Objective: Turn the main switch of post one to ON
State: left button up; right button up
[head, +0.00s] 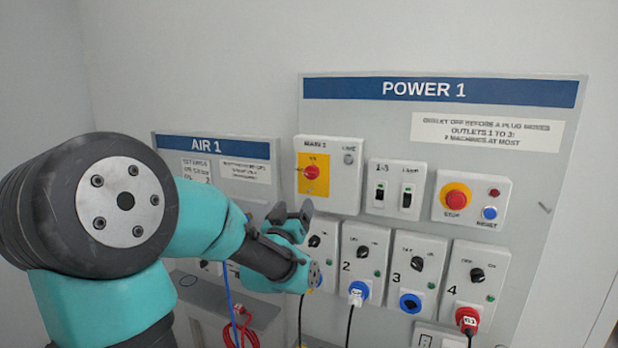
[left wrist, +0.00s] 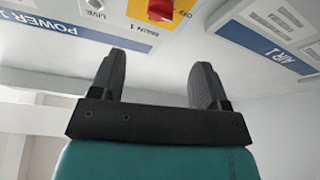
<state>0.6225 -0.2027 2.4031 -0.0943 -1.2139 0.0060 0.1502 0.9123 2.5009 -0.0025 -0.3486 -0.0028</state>
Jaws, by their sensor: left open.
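The main switch is a red rotary knob (head: 312,172) on a yellow plate, on the white box marked MAIN 1 at the upper left of the POWER 1 board (head: 355,108). Its handle seems to lie roughly sideways, but the exact setting is too small to read. My left gripper (head: 291,211) is open and empty, just below the MAIN 1 box in the head view. In the left wrist view the fingers (left wrist: 160,68) stand apart, and the red knob (left wrist: 160,10) shows beyond the gap at the top edge, apart from them. My right gripper is not in view.
Right of the main switch are two small black switches (head: 392,188) and a red STOP button (head: 455,197) with a blue RESET button (head: 489,213). Numbered outlets with black knobs and cables line up below. The AIR 1 board (head: 215,150) stands left, partly behind my left arm.

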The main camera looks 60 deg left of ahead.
aim_at(309, 175)
pick_arm(q)
jog(key=x, duration=1.2)
jog(key=shift+w+a+r, duration=0.15)
jog(key=shift+w+a, duration=0.1)
jog(key=c, duration=0.9)
jog(key=shift+m, duration=0.7)
jog(key=m+t+h, duration=0.1)
jog(key=m, duration=0.1)
jog(key=m+h, duration=0.1)
jog(key=m, duration=0.1)
jog(key=shift+s+a+m+t+h, duration=0.1)
jog(key=shift+a+m+t+h, duration=0.05)
jog(key=shift+m+t+h, duration=0.65)
jog(key=shift+m+h, duration=0.4)
jog(key=shift+m, duration=1.1)
